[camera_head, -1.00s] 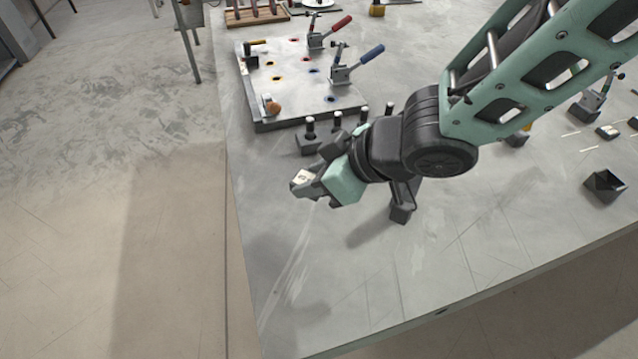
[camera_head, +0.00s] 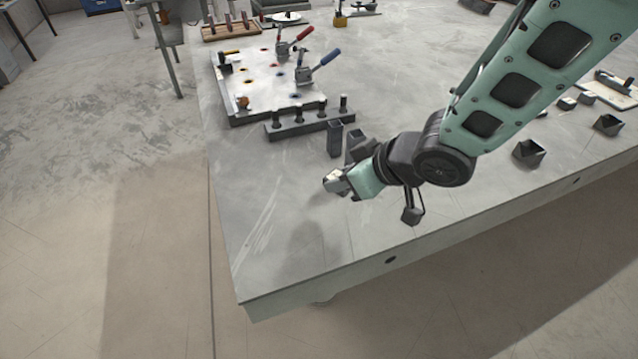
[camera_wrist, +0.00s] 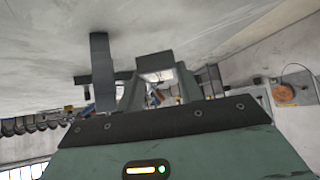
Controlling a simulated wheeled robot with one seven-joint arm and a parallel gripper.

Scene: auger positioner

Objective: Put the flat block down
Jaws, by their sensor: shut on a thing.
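My gripper (camera_head: 336,183) is over the grey table (camera_head: 275,265), near its left front part. It is shut on a small pale flat block (camera_head: 331,177), which shows at the fingertips and is partly hidden by them. A shadow lies on the table in front and to the left of the gripper. It appears to be above the surface, but the exact gap cannot be told.
A dark upright post (camera_head: 335,139) stands just behind the gripper, beside a rack of several pegs (camera_head: 310,122). Behind is a fixture plate (camera_head: 270,85) with red and blue-handled clamps. Dark square cups (camera_head: 530,153) stand to the right. The left front table area is clear.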

